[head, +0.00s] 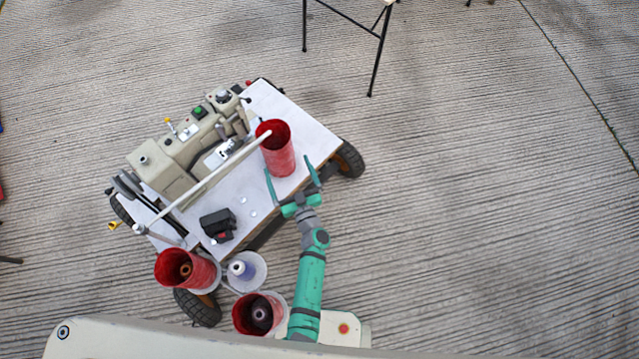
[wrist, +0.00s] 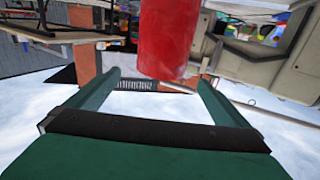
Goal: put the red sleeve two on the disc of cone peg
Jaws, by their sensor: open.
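A red sleeve (head: 279,158), an open-topped tube, stands upright on the white tabletop in the head view; it also fills the upper middle of the wrist view (wrist: 168,40). My gripper (head: 291,168) is open, its fingers on either side of the sleeve's lower part. In the wrist view my gripper (wrist: 160,82) has the sleeve between and beyond its fingertips; contact cannot be told. A pale disc (head: 256,283) with a bluish-white cone peg (head: 242,269) sits at the cart's near side, with no sleeve around it. Two more red sleeves, left (head: 170,270) and right (head: 243,312), surround darker cones.
A beige sewing machine (head: 178,165) fills the far left of the tabletop (head: 300,125). A pale rod (head: 205,184) crosses above the table to the sleeve's rim in the picture. A small black box (head: 217,224) lies near the front edge. The floor at right is clear.

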